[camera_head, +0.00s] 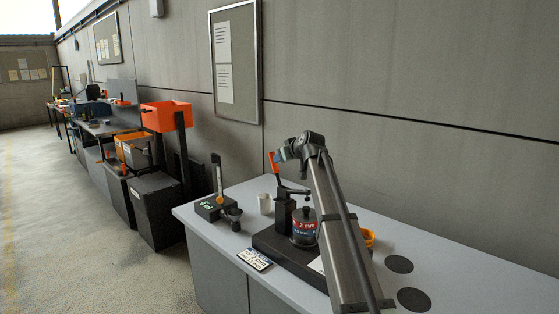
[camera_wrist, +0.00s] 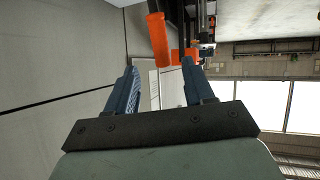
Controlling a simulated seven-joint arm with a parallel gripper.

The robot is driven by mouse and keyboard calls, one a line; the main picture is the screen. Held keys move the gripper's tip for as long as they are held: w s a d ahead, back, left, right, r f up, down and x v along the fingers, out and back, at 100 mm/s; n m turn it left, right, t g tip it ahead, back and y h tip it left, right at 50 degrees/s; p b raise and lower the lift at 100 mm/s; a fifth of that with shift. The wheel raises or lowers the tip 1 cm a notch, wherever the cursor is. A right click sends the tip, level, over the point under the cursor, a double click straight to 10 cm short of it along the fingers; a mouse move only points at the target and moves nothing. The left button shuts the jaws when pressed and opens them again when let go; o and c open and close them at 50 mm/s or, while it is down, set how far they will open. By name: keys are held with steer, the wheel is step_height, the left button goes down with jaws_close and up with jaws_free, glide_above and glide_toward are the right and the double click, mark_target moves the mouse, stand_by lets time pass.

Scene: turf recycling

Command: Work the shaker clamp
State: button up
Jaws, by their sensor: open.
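The shaker clamp's orange handle (camera_head: 273,163) stands nearly upright above a black post on the black shaker base (camera_head: 268,243). My gripper (camera_head: 281,155) is open and empty, right at the upper part of the handle. In the wrist view, the orange handle (camera_wrist: 158,40) shows in line with the gap between the two blue fingers (camera_wrist: 158,67). I cannot tell whether a finger touches it. My arm hides part of the base's right side.
The wall rises behind. The table's right side is mostly clear.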

steer(key=shift+v, duration=1.5)
step_height(320, 180, up, 7)
steer(key=g+h, duration=0.3)
steer(key=g, duration=0.1)
glide_above(273, 163)
steer(key=s+d+f+g+h, duration=0.1)
steer(key=s+f+g, duration=0.1)
steer(key=s+g, duration=0.1)
steer(key=shift+m, duration=0.3)
steer(key=x, duration=1.3)
steer(key=shift+w+d+f, duration=0.1)
steer(key=shift+w+f, duration=0.1)
